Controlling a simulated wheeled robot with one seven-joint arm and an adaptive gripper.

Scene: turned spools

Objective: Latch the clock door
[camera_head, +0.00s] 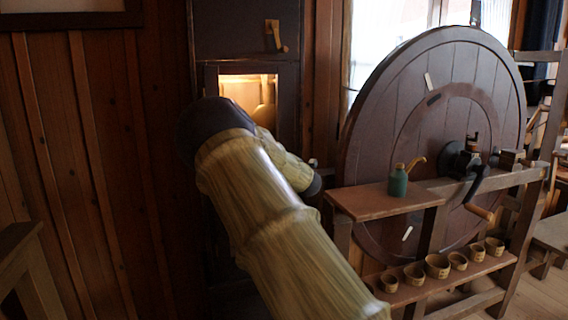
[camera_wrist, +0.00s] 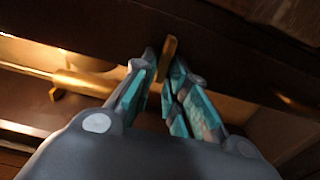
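The clock is a dark wooden case (camera_head: 236,41) in the head view, with a lit opening (camera_head: 246,90) showing golden parts inside. A small brass latch piece with a handle (camera_head: 275,36) sits on the case above the opening. My gripper is hidden behind my arm in the head view. In the wrist view my gripper (camera_wrist: 164,66) has its teal-padded fingers on either side of an upright brass piece (camera_wrist: 168,52) in front of a dark wooden rail (camera_wrist: 95,32). The fingertips are close to it; I cannot tell whether they press on it. Whether this is the same latch is unclear.
A brass cylinder (camera_wrist: 85,83) lies behind the rail in the wrist view. Right of the clock stands a large wooden wheel (camera_head: 375,140) with a crank. Its bench (camera_head: 375,202) holds a green oil can (camera_head: 398,184), with several small cups on a lower shelf (camera_head: 440,282).

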